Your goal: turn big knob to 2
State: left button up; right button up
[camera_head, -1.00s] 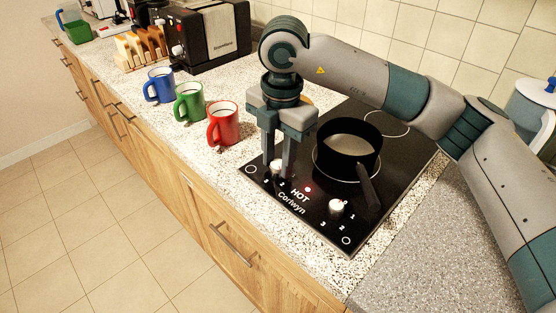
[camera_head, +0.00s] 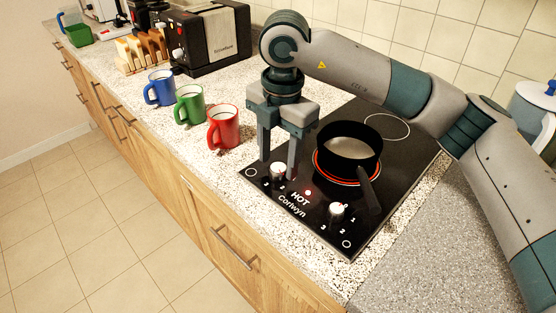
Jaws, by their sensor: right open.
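A black cooktop (camera_head: 300,222) has two white knobs on its front strip. The left knob (camera_head: 278,170) is beneath my right gripper (camera_head: 278,170), whose two fingers are spread open on either side of it. The frames do not clearly show which knob is bigger. A black pot (camera_head: 348,158) sits on a burner whose ring (camera_head: 330,178) glows red. My left gripper is not in view.
Red (camera_head: 223,128), green (camera_head: 189,105) and blue (camera_head: 160,88) mugs stand left of the cooktop. A toaster (camera_head: 210,45) and toast rack (camera_head: 142,52) stand farther back. The second burner (camera_head: 387,127) is empty.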

aim_at(281, 170)
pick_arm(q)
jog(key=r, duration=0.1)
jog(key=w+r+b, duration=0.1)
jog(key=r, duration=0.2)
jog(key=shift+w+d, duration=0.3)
pick_arm(e)
notch_tip(281, 170, up, 16)
jog(key=shift+s+d, duration=0.3)
jog(key=shift+r, duration=0.1)
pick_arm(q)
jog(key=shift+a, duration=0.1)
